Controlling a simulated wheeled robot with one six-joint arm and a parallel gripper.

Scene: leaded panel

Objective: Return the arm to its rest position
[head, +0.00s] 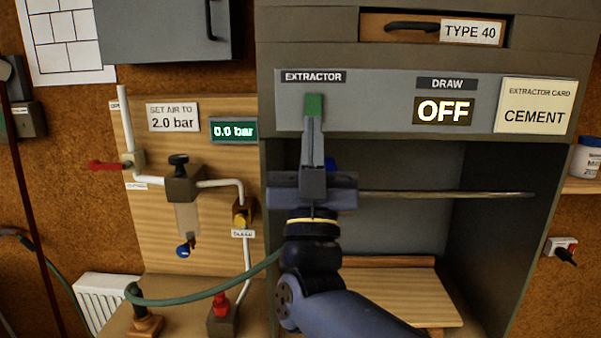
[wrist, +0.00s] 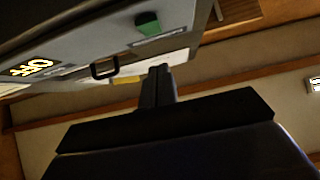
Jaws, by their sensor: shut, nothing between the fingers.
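My gripper (head: 313,125) is in front of the extractor cabinet in the head view, pointing up with its fingers together and nothing between them. Its fingertips overlap the lower part of a green rocker or button (head: 314,103) under the EXTRACTOR label; I cannot tell from this view whether they touch. In the wrist view the shut fingers (wrist: 158,72) appear apart from the green button (wrist: 148,24). My arm rises from the lower middle of the head view.
The extractor panel (head: 374,92) shows DRAW OFF (head: 443,111). Below it is an open bay with a horizontal rod (head: 450,194) and a wooden board (head: 400,295). At left are an air board (head: 150,230), a gauge reading 0.0 bar (head: 234,130) and a green hose (head: 205,294).

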